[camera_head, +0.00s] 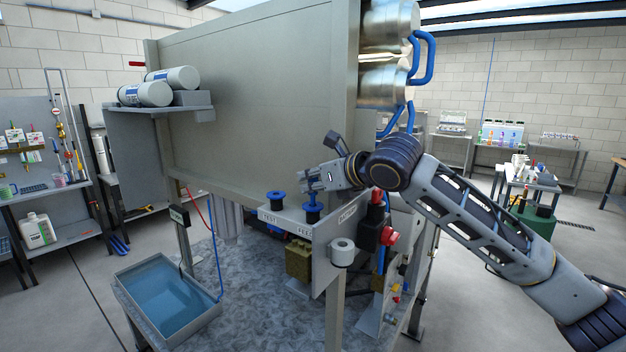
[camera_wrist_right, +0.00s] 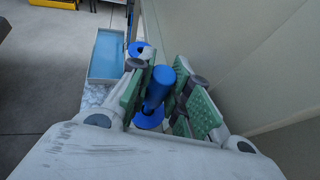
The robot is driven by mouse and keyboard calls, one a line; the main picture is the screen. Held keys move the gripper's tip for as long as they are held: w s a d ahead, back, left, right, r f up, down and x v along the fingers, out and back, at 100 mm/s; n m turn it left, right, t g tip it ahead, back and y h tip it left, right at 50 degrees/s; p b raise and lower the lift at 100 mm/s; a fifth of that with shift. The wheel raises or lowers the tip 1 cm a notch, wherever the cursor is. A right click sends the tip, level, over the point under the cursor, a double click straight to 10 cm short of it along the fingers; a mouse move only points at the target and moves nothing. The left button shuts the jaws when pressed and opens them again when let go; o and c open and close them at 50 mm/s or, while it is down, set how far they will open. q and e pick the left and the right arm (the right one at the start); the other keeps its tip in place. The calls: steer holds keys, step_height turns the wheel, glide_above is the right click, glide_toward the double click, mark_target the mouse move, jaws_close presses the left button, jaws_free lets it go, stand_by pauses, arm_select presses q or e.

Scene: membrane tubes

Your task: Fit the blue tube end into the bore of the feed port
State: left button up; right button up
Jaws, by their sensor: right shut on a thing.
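My right gripper (camera_head: 314,182) is at the front bracket, pointing left over a blue flanged piece (camera_head: 313,209) beside a label reading FEED. In the right wrist view a blue cylinder (camera_wrist_right: 158,86) stands between the green pads of my right gripper (camera_wrist_right: 168,98), which is shut on it. A blue flange (camera_wrist_right: 149,121) shows at its lower end. I cannot tell whether this cylinder is the tube end, and I cannot make out the bore of the feed port. A second blue flanged piece (camera_head: 276,199) stands on the bracket to the left. My left gripper is out of view.
A large grey panel (camera_head: 255,110) rises close behind the gripper. A blue water tray (camera_head: 165,296) lies lower left. Metal cylinders (camera_head: 385,80) with blue pipes hang above.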

steer(key=shift+f, duration=0.15)
steer(key=o, duration=0.8)
steer(key=shift+v, duration=6)
steer(key=shift+a, duration=0.15)
steer(key=shift+s, duration=0.1)
